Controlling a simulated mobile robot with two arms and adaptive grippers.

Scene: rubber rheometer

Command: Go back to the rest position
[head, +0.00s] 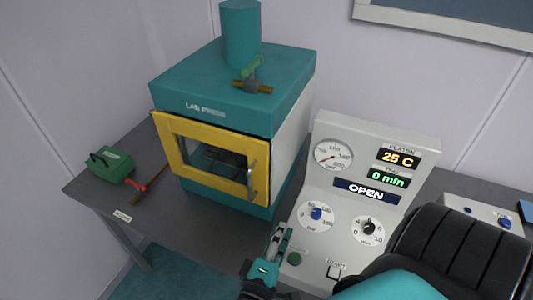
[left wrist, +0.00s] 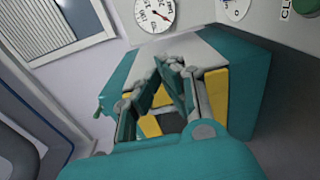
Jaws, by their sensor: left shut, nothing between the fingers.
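My left gripper (head: 280,238) is shut and empty, in front of the lower left part of the control console (head: 327,190). In the left wrist view its fingertips (left wrist: 172,66) come together with nothing between them. Behind them there is the teal and yellow lab press (left wrist: 246,85). In the head view the lab press (head: 225,88) stands on the grey table, with a yellow-framed window door (head: 165,150) on its front. I cannot tell if the door is fully closed. My right gripper is not in view.
The console's displays (head: 394,157) read 25 C, 0 min and OPEN. A white box (head: 480,212) stands behind my dark arm link at right. Open floor lies front left.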

